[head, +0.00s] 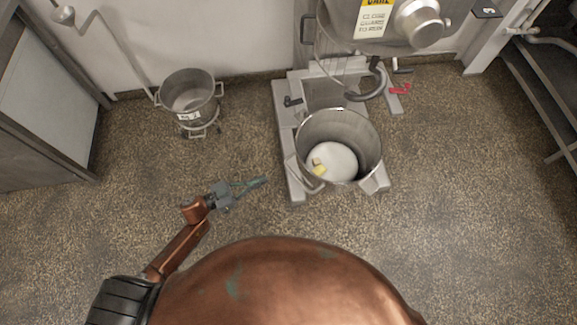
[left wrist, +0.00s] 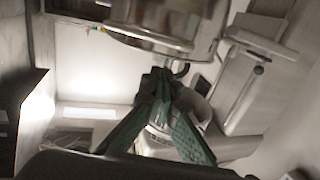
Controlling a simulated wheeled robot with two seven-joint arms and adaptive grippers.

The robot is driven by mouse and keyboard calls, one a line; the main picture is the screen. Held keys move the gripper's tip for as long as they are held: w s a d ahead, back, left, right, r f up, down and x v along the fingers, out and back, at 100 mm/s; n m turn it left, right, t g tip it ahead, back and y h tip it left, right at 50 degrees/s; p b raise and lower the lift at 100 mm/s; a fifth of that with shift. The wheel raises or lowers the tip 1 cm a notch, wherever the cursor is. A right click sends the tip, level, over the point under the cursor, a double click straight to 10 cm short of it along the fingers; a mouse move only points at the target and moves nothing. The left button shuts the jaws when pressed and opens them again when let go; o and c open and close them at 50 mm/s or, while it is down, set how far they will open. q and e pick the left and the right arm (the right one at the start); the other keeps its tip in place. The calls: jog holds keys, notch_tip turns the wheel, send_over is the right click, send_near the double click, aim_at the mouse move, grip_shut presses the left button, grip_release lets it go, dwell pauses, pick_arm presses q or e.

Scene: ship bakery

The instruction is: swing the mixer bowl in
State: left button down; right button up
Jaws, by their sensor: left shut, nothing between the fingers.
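The mixer bowl (head: 372,143) is a round steel bowl with white powder and a yellow block inside. It sits between the grey base legs of the mixer (head: 291,180), on the near side of the curved hook (head: 368,94). My left gripper (head: 262,182) is to the left of the bowl and apart from it, fingers shut and empty, pointing right. Its green fingers (left wrist: 157,100) also show in the left wrist view, tips together. A shiny curved metal body fills the top of that view; I cannot tell which part it is. My right gripper is not in view.
A steel pot (head: 188,93) stands on a small wheeled stand at the left by the wall. A cabinet (head: 45,110) is at the far left and a metal rack (head: 545,90) at the right. The speckled floor is clear around the mixer's left and right sides.

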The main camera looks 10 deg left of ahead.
aim_at(303, 163)
pick_arm(q)
jog(key=b+x, duration=0.2)
jog(key=x, duration=1)
jog(key=shift+w+d+r, duration=0.1)
jog(key=shift+w+d, duration=0.05)
jog(key=shift+d, duration=0.15)
jog(key=shift+w+d+r+b, duration=0.1)
jog(key=shift+w+d+b, duration=0.2)
jog(key=shift+d+b, duration=0.15)
jog(key=shift+d, duration=0.1)
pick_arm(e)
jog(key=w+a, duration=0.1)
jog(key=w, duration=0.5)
pick_arm(q)
jog(key=shift+d, duration=0.1)
